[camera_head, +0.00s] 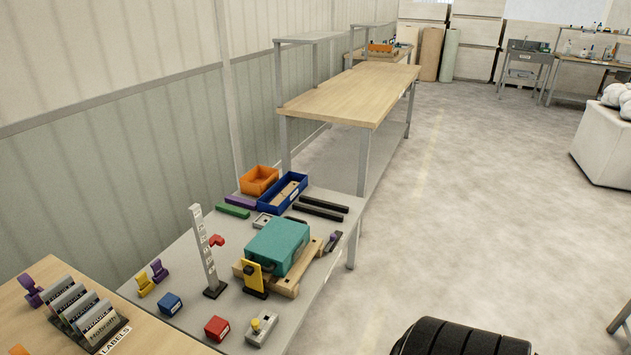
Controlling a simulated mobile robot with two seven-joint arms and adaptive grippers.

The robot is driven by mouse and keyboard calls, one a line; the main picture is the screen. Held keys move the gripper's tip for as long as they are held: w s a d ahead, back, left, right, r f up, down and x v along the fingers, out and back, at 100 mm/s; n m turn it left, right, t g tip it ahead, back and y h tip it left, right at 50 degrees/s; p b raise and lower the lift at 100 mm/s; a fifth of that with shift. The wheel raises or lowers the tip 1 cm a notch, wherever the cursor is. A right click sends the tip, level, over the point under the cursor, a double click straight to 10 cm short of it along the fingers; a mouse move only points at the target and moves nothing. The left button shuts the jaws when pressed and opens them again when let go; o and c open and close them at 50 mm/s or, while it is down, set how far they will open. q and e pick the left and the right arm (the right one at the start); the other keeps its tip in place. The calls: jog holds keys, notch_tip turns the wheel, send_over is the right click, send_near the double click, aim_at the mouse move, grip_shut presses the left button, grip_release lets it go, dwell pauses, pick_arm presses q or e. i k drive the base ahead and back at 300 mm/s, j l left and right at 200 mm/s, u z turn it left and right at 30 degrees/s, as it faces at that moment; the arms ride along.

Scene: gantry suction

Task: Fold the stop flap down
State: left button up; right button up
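A yellow upright plate with a dark round mark (252,274) stands at the front left of a teal block (278,245); it looks like the stop flap, and it is raised. A black piece (261,290) is beside its foot. The teal block rests on a wooden base (286,289) on the grey table (190,258). Neither of my grippers shows in the head view.
A grey post with a red part (204,250) stands left of the teal block. A blue box (170,303), a red box (217,328) and a grey box with a yellow knob (262,329) lie in front. Blue (283,203) and orange (259,180) bins stand behind.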

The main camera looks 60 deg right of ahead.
aim_at(251, 271)
jog(key=z, duration=1.3)
jog(key=i+l, duration=0.05)
